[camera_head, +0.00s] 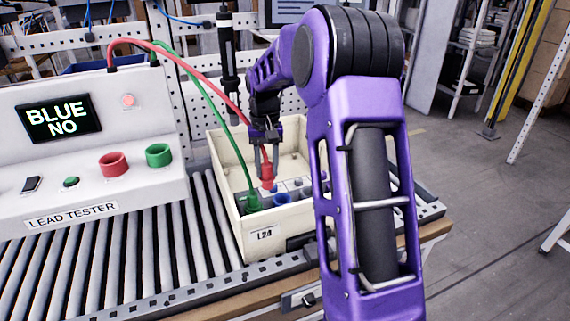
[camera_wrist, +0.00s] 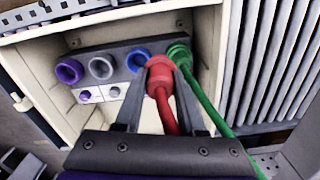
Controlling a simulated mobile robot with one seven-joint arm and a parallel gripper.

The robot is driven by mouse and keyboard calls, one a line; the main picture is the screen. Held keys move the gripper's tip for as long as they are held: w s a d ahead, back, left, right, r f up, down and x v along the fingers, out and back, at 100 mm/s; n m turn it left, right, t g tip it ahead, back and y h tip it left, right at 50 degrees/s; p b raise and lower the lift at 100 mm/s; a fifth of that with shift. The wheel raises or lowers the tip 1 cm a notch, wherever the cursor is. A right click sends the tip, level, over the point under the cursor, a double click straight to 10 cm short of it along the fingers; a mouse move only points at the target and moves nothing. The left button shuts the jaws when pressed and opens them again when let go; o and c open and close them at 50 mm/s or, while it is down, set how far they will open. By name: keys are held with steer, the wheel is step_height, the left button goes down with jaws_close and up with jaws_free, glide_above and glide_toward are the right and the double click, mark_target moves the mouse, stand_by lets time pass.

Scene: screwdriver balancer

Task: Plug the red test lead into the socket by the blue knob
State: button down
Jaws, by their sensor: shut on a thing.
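My gripper (camera_head: 266,158) is shut on the red plug (camera_head: 267,174) of the red lead, inside the cream bin. In the wrist view the red plug (camera_wrist: 159,78) sits between my fingertips (camera_wrist: 160,85), its end overlapping the right edge of the blue socket (camera_wrist: 138,62). In the head view the plug appears above and behind the blue socket (camera_head: 282,199); contact with the panel cannot be told. A small blue knob (camera_head: 274,189) shows below the plug; my gripper hides that spot in the wrist view. The green plug (camera_wrist: 179,54) sits in the panel's end socket, beside the red one.
The panel also has a grey socket (camera_wrist: 101,67) and a purple socket (camera_wrist: 69,71), with small knobs nearby. The cream bin (camera_head: 232,163) walls surround it. The lead tester (camera_head: 85,140) at left reads "BLUE NO". A black hanging tool (camera_head: 227,65) is behind the bin.

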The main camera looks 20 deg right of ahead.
steer(key=w+d+f+b, duration=0.2)
steer(key=d+f+b, duration=0.2)
steer(key=d+f, duration=0.1)
steer(key=shift+f, duration=0.75)
steer(key=shift+w+r, duration=0.1)
steer(key=shift+f+b, duration=0.9)
steer(key=shift+f, duration=1.2)
steer(key=shift+c, duration=2.1)
jaws_free()
steer(key=shift+r, duration=0.1)
